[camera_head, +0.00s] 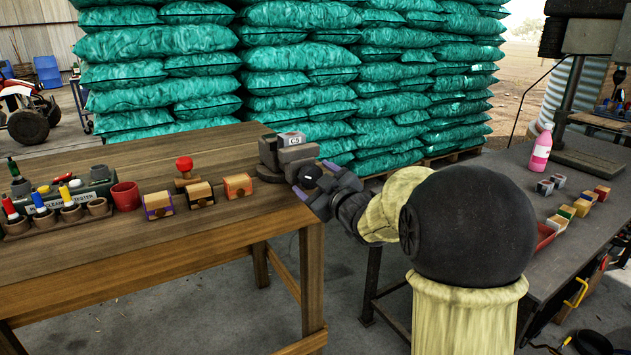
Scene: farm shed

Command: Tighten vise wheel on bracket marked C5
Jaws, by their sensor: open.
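A dark grey vise (268,156) sits at the right end of the wooden table. A white label reading C5 (291,140) is on its upper part. My gripper (311,180) is open at the vise's front right side, beyond the table edge. A dark round part (311,172), which looks like the vise wheel, shows between the fingers. I cannot tell whether the fingers touch it. My wrist and forearm hide the area to the right of it.
On the wooden table (240,205) are several small wooden boxes (200,194), a red stamp-like knob (184,165), a red cup (125,196) and a rack of pots (60,218). A dark table (525,200) at right holds a pink bottle (542,147) and small blocks. Green sacks (300,55) are stacked behind.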

